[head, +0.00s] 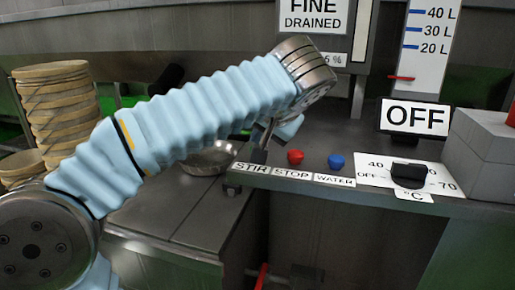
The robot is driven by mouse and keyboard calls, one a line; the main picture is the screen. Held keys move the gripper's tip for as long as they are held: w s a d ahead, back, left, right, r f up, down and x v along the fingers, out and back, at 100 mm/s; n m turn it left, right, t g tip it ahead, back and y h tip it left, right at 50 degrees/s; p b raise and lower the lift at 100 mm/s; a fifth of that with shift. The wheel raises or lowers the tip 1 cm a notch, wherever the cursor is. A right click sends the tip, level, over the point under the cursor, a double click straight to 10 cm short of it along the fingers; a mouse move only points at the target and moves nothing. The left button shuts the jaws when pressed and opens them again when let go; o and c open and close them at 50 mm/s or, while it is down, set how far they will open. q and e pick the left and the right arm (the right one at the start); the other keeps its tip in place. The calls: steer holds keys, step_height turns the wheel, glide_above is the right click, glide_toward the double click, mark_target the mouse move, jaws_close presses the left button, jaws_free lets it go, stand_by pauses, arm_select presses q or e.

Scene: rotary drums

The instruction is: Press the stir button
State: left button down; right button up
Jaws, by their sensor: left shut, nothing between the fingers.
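My left arm, in a pale blue sleeve, crosses the head view from the left. Its gripper (261,147) points down at the control panel, just behind the STIR label (249,168). The gripper is shut and empty. The stir button itself cannot be made out; the gripper covers the spot above its label. Whether the fingertips touch it I cannot tell. The red stop button (295,157) and the blue water button (336,161) stand uncovered to the right of the gripper. My right gripper is not in view.
A black temperature knob (409,175) sits right of the buttons, below an OFF display (414,117). A grey box (480,150) stands at the far right. A metal bowl (211,159) lies behind my arm. Stacked round wooden discs (58,105) stand at left.

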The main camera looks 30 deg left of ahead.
arm_select(q)
steer(key=shift+f+b, duration=0.35)
steer(key=shift+f, duration=0.15)
stand_by(0.3)
steer(key=shift+r, duration=0.1)
steer(key=shift+r+p, duration=0.9)
steer(key=shift+r, duration=0.05)
step_height(320, 180, up, 3)
steer(key=p, duration=0.2)
steer(key=shift+p, duration=0.4)
steer(key=shift+r, duration=1)
